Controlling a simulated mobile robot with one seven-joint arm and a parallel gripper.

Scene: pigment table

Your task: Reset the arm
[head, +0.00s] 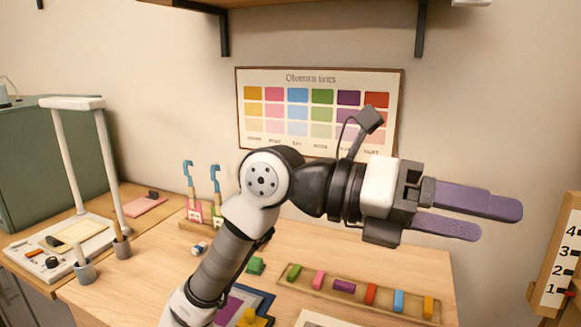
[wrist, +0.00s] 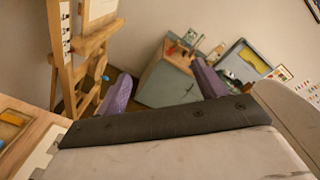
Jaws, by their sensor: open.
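My arm is raised over the wooden table (head: 385,262), bent at the elbow. My gripper (head: 500,220) points to the right in the head view, high above the table's right part. Its two purple fingers are apart with nothing between them. In the wrist view my gripper (wrist: 160,88) shows both fingers spread, with a grey-green cabinet (wrist: 168,85) beyond the gap. My arm hides part of the table's middle and the lower edge of the colour chart.
A wooden tray (head: 330,293) with several coloured blocks lies on the table. A colour chart (head: 320,75) hangs on the wall. Two blue-hooked tools stand in a rack (head: 203,226). An easel (wrist: 62,60) with a number scale stands at right in the head view. Air around the gripper looks clear.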

